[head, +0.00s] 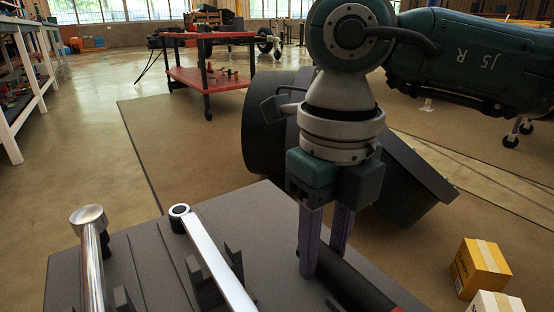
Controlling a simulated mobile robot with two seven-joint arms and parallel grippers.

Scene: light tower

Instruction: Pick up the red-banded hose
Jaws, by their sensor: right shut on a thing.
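The red-banded hose (352,280) is a dark cylinder at the lower right of the grey worktop, with a bit of red at its near end by the bottom edge. The rest of that end is cut off by the picture. My right gripper (324,258) points down from above with its two purple fingers on either side of the hose's far part, shut on it. The far finger's tip is hidden behind the hose. I cannot tell whether the hose is clear of the worktop. My left gripper is not in view.
A silver post (92,262) and a long pale bar with a ring end (215,258) are in dark holders on the grey worktop (150,248). Cardboard boxes (482,265) are at the lower right. A red cart (205,78) stands farther back on open floor.

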